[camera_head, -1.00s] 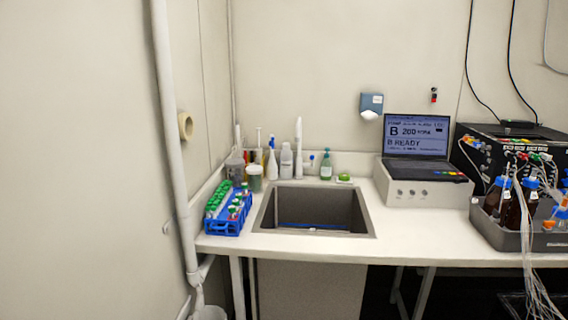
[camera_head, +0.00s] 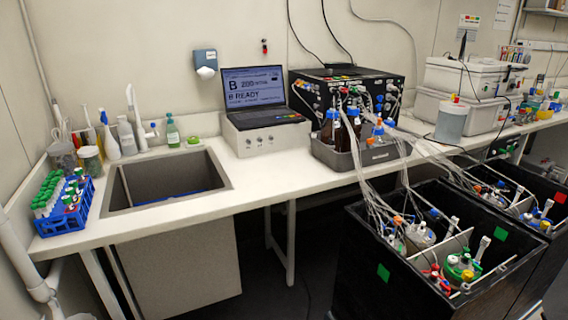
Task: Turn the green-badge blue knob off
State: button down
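A black open-topped box (camera_head: 362,262) at the lower right carries a green square badge (camera_head: 383,272) on its front. Another green square (camera_head: 500,233) shows at the box's right end. Inside are vessels with tubes and coloured fittings. Small blue parts show among them, one blue part (camera_head: 434,213) near the back; I cannot tell which is the knob or how it is turned. My gripper is not in view.
A second black box (camera_head: 530,262) with a red badge (camera_head: 560,197) stands to the right. The white bench (camera_head: 290,188) holds a sink (camera_head: 165,186), a blue tube rack (camera_head: 72,218), a laptop (camera_head: 254,92) and a grey bottle tray (camera_head: 345,158). Dark floor is open below the bench.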

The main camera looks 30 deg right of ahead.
aim_at(434, 212)
jog(key=u, duration=0.6)
jog(key=k, duration=0.15)
jog(key=z, duration=2.75)
jog(key=k, duration=0.6)
jog(key=u, duration=0.2)
jog(key=i, duration=0.6)
